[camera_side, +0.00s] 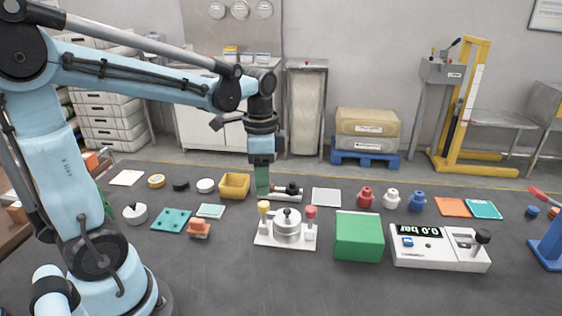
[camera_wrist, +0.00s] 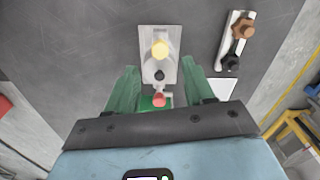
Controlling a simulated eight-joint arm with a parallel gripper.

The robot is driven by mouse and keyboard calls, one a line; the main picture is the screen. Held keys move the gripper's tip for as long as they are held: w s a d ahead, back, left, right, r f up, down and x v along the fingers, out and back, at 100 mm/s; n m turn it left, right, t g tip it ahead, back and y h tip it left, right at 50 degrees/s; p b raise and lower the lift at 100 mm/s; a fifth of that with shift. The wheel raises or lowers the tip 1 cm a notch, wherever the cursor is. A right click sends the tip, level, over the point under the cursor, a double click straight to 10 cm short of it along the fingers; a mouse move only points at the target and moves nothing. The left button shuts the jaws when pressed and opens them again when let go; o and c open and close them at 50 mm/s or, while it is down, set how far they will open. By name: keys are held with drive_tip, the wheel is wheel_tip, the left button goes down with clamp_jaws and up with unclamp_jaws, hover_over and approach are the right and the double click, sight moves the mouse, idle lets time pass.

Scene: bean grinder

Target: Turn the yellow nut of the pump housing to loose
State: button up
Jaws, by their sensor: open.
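The pump housing (camera_side: 287,230) is a silver round body with a black top knob, standing on a white base plate. Its yellow nut (camera_side: 264,207) is on the left of the plate, and a red nut (camera_side: 311,212) is on the right. In the wrist view the yellow nut (camera_wrist: 160,49) is at the plate's far end and the red nut (camera_wrist: 158,99) at the near end. My gripper (camera_side: 262,192) points down with green fingers, above and apart from the housing. In the wrist view my gripper (camera_wrist: 158,68) is open and empty, its fingers spread either side of the plate.
A white fixture with a black knob (camera_side: 293,188) stands just behind the housing. A green box (camera_side: 358,236) and a white gauge unit (camera_side: 440,248) stand to the right. A yellow bin (camera_side: 234,186) is at the back left. Bare table lies in front of the plate.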

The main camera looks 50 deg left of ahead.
sight(263, 204)
drive_tip(key=shift+f, duration=3)
drive_tip(key=shift+c, duration=0.4)
clamp_jaws()
